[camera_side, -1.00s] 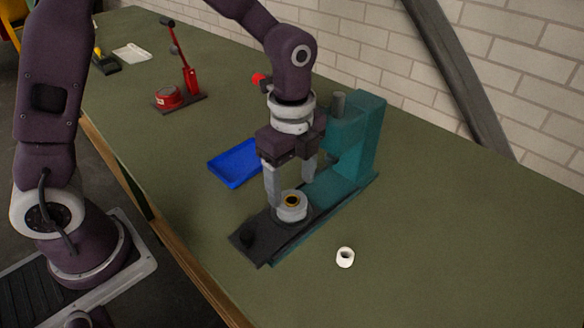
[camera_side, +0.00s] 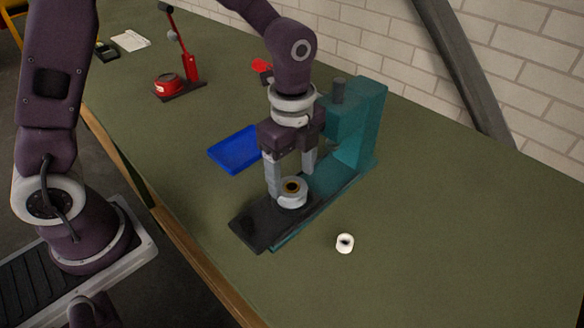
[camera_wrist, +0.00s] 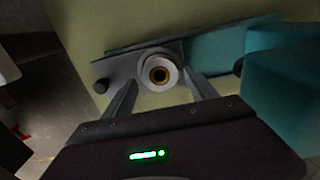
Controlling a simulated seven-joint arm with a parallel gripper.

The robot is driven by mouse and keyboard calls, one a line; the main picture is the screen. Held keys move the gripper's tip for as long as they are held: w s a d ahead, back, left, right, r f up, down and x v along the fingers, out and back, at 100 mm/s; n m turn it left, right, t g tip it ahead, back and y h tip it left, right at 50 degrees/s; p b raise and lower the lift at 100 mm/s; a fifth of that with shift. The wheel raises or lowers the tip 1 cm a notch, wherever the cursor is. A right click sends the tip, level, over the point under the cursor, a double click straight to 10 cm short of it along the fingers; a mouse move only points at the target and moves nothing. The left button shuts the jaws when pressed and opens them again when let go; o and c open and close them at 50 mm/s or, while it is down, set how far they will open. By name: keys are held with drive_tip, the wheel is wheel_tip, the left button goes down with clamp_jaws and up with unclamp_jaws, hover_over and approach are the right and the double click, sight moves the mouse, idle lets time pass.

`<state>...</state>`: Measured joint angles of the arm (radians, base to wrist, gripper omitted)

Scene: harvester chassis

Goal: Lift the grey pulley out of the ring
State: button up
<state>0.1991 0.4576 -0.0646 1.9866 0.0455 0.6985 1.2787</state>
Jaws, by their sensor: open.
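The grey pulley (camera_side: 293,196) is a light grey round piece with a brass-coloured centre and a dark bore. It sits upright on the black base plate (camera_side: 252,229) of the teal press. In the wrist view the pulley (camera_wrist: 160,73) lies between the two fingers, with a grey ring (camera_wrist: 143,75) partly showing around it. My gripper (camera_side: 291,184) points down over the pulley, its fingers open on either side. In the wrist view my gripper (camera_wrist: 158,95) shows a gap between each finger and the pulley. How deep the pulley sits in the ring is unclear.
The teal press column (camera_side: 362,125) stands close behind my gripper. A blue tray (camera_side: 236,151) lies to the left. A small white cylinder (camera_side: 345,243) stands to the right. A red tool (camera_side: 180,85) stands farther back. The green table is clear at the front right.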

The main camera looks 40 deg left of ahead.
drive_tip(key=shift+f, duration=0.5)
drive_tip(key=shift+r, duration=0.1)
drive_tip(key=shift+c, duration=0.2)
drive_tip(key=shift+s, duration=0.1)
drive_tip(key=c, duration=1.3)
drive_tip(key=o, duration=1.3)
